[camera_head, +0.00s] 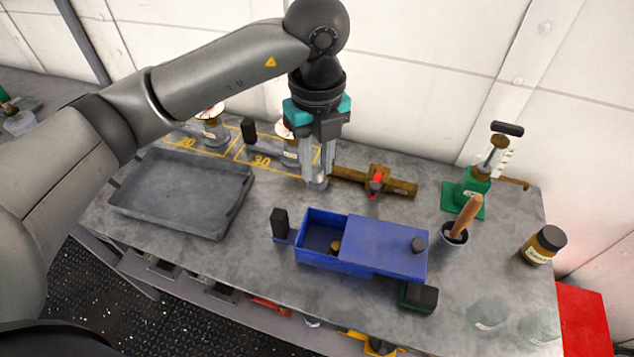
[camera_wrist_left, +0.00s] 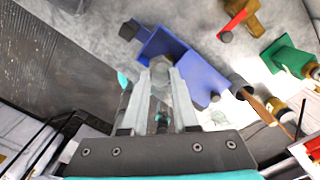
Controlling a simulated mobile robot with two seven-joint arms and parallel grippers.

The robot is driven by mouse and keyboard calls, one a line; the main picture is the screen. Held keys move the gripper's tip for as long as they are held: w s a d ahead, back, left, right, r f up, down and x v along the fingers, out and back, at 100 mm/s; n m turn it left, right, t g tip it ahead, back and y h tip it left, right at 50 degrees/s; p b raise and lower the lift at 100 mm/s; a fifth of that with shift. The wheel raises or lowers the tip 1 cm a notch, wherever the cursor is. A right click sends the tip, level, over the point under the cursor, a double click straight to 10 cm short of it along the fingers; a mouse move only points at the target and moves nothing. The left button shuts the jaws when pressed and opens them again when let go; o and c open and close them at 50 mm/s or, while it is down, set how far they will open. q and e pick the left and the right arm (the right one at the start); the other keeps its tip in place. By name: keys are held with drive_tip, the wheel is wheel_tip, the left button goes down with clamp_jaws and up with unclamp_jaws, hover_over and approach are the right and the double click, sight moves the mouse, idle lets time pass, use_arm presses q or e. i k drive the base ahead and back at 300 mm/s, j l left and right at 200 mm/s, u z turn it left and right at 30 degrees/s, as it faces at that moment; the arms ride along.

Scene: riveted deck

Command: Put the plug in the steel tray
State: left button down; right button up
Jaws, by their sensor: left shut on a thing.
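My left gripper (camera_head: 318,178) points down over the middle of the bench, behind the blue box. It is shut on a small grey piece (camera_head: 318,184), which looks like the plug; the fingers hide much of it. In the left wrist view the grey piece (camera_wrist_left: 160,66) sits between the fingertips. The steel tray (camera_head: 228,218) is a shallow, dark grey, empty tray on the left of the bench, apart from the gripper. My right gripper is not in view.
A blue box (camera_head: 385,245) with a partly open lid and a small brown thing inside stands at front centre. A brass valve (camera_head: 376,180) lies right of the gripper.

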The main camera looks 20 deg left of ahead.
sight(184, 192)
drive_tip(key=j, duration=1.75)
drive_tip(key=i, duration=0.05)
